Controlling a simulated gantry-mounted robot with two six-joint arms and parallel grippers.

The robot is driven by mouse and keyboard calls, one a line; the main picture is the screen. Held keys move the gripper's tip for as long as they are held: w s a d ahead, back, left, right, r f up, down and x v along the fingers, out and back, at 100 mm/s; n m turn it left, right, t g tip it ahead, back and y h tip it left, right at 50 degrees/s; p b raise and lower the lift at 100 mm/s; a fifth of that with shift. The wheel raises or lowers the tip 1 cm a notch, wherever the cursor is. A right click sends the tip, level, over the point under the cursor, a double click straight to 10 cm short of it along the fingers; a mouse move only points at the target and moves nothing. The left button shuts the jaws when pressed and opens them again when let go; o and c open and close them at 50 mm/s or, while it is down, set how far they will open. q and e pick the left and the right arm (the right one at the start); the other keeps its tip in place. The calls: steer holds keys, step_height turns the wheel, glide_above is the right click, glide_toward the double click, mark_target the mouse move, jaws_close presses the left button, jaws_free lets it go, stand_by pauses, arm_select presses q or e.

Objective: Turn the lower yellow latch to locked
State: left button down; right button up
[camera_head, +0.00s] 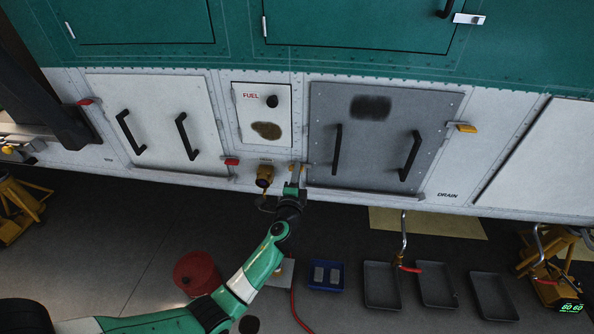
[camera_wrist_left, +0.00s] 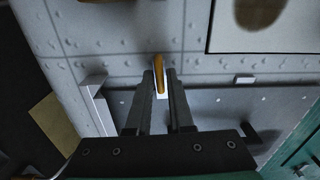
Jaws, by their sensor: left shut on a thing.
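The lower yellow latch (camera_wrist_left: 159,73) sits at the lower left edge of the grey panel (camera_head: 372,135). My left gripper (camera_head: 298,169) reaches up to it from below and is shut on it. In the left wrist view the latch's yellow handle stands between the two fingertips (camera_wrist_left: 161,82), with its white base beside it. In the head view the fingers mostly hide this latch. Another yellow latch (camera_head: 463,127) is at the panel's right edge, sticking out to the right. My right gripper is not in view.
A yellow-brown round fitting (camera_head: 265,174) is close to the left of my gripper. The fuel panel (camera_head: 264,112) is above it. A red latch (camera_head: 231,162) is farther left. Grey trays (camera_head: 437,284), a blue bin (camera_head: 326,275) and a red container (camera_head: 197,272) stand on the floor below.

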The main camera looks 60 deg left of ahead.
arm_select(q)
steer(key=shift+m, duration=0.5)
steer(key=c, duration=0.9)
jaws_free()
steer(key=p+v, duration=0.2)
steer(key=v, duration=0.9)
steer(key=shift+s+d+p, duration=0.15)
steer(key=shift+d+p, duration=0.1)
steer(key=shift+p, duration=0.15)
steer(key=shift+d, duration=0.1)
